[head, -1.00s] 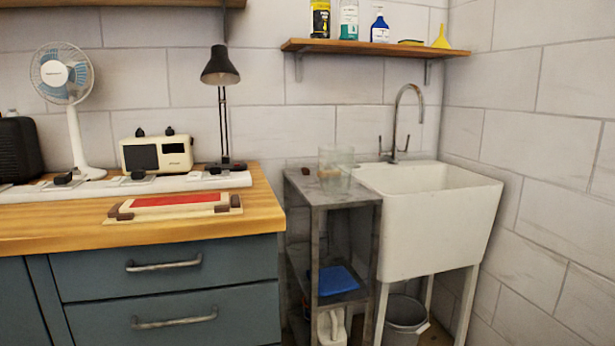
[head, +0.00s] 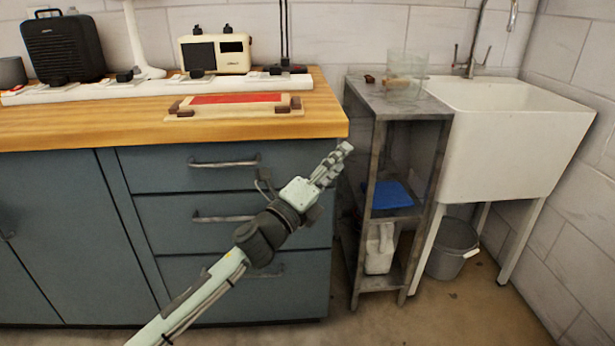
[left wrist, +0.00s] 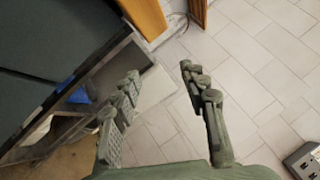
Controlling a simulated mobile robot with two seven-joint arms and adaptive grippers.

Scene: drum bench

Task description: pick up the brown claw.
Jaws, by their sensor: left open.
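A small brown piece (head: 369,78) lies on top of the grey metal shelf unit (head: 425,106), left of a clear glass jar (head: 406,68); it may be the brown claw, but its shape is too small to tell. Similar brown pieces sit at the corners of a pale board with a red panel (head: 236,99) on the wooden counter. My left gripper (head: 338,160) is in front of the drawers, below the counter edge and left of the shelf unit. It is open and empty in the left wrist view (left wrist: 160,72). My right gripper is not in view.
The wooden counter (head: 95,130) ends just left of the shelf unit. A white sink (head: 510,150) stands to its right, with a grey bucket (head: 453,250) below. A blue item (head: 391,195) and a white container (head: 380,247) occupy the lower shelves. The jar stands close to the brown piece.

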